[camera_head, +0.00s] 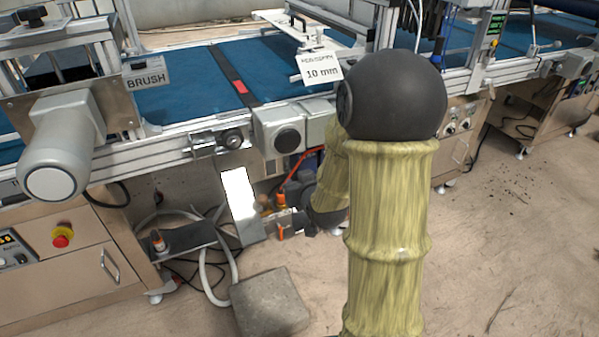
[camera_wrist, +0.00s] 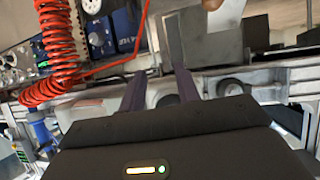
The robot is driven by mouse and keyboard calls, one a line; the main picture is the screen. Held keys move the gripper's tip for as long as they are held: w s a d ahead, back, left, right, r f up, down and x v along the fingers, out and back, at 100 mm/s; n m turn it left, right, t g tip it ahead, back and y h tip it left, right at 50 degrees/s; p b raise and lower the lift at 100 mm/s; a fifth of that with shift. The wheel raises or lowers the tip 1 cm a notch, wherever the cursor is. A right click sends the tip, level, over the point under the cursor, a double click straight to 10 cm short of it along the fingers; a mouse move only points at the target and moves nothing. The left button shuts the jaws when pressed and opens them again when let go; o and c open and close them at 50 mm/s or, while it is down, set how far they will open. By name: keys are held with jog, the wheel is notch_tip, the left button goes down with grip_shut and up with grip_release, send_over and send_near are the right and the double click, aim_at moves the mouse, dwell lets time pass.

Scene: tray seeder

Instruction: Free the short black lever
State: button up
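I cannot pick out the short black lever with certainty in either view. In the head view, a dark round knob (camera_head: 232,138) sits on the machine's front rail, and small dark and orange fittings (camera_head: 280,204) sit low under the belt. My arm covers part of that area. In the wrist view, the two dark purple fingers of my gripper (camera_wrist: 158,72) stand apart with a gap between them. Nothing is seen held. Beyond the fingertips are a grey upright plate (camera_wrist: 174,40) and a pale metal rail with round parts.
The wrist view shows a coiled red hose (camera_wrist: 60,48) and blue boxes (camera_wrist: 100,32) at left. The head view shows the blue belt (camera_head: 190,85), a "10 mm" sign (camera_head: 321,70), a red stop button (camera_head: 61,237) and a stone block (camera_head: 268,303). Open floor lies at right.

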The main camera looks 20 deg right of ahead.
jog(key=shift+s+a+r, duration=0.1)
jog(key=shift+r, duration=0.25)
jog(key=shift+f, duration=0.1)
jog(key=s+a+g, duration=0.2)
jog(key=s+g, duration=0.1)
jog(key=s, duration=0.3)
jog(key=s+a+f+g, duration=0.1)
jog(key=s+a+g, duration=0.2)
jog(key=s, duration=0.3)
jog(key=s+a+g+y+p, duration=0.1)
jog(key=s+a+g, duration=0.2)
jog(key=s, duration=0.3)
jog(key=shift+s+a+f+n+g, duration=0.15)
jog(key=shift+a+n+g, duration=0.15)
jog(key=shift+g, duration=0.2)
jog(key=shift+d, duration=0.1)
